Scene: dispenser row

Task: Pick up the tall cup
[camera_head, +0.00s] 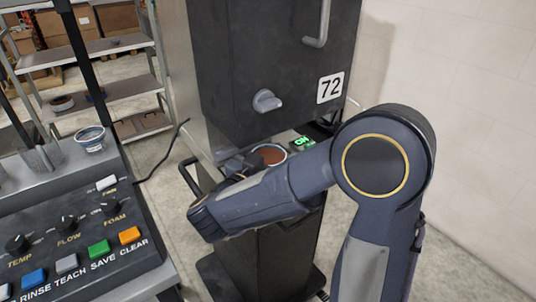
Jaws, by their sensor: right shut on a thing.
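A round cup (271,154) with a pale rim and reddish-brown inside stands out below the dark dispenser housing. Only its top shows; my right forearm and wrist hide its lower part, so I cannot tell its height. My right gripper (250,163) is at the cup's left side, shut on it, with its fingers mostly hidden. Whether the cup touches the surface below is hidden. My left gripper is out of view.
The dispenser (270,70) marked 72 hangs close above the gripper. A green lit sign (302,142) sits just right of the cup. A control panel (75,240) with knobs and buttons is at the left, with a small patterned cup (90,139) behind it. Shelves (128,88) stand farther back.

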